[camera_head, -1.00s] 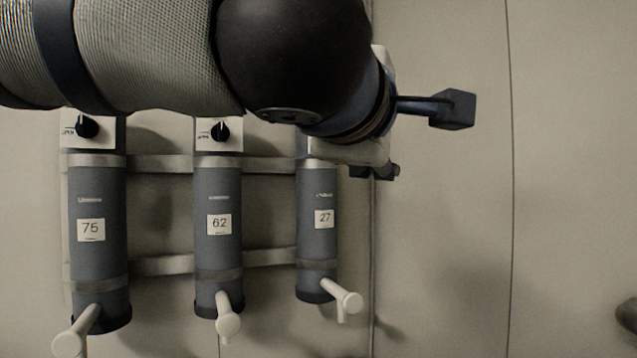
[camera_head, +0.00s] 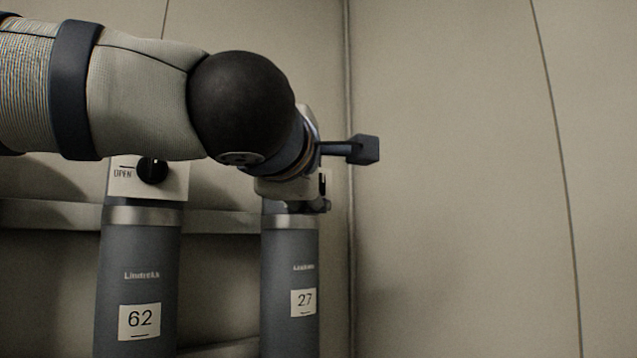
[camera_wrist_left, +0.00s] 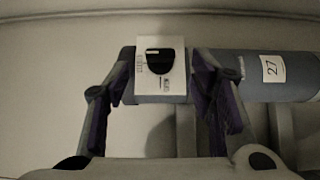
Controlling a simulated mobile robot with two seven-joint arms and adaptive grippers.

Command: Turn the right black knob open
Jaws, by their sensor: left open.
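The right black knob (camera_wrist_left: 159,62) sits on a white plate (camera_wrist_left: 174,88) at the end of the grey cylinder labelled 27 (camera_wrist_left: 271,69) in the left wrist view. Whether the fingers touch anything cannot be told. In the head view my left gripper (camera_head: 318,205) is at the top of cylinder 27. My right gripper is not in view.
A second grey cylinder labelled 62 (camera_head: 138,270) stands to the left, with its own black knob (camera_head: 152,170) beside the word OPEN. A metal rail (camera_head: 215,221) runs behind the cylinders. The wall (camera_head: 460,200) to the right is bare.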

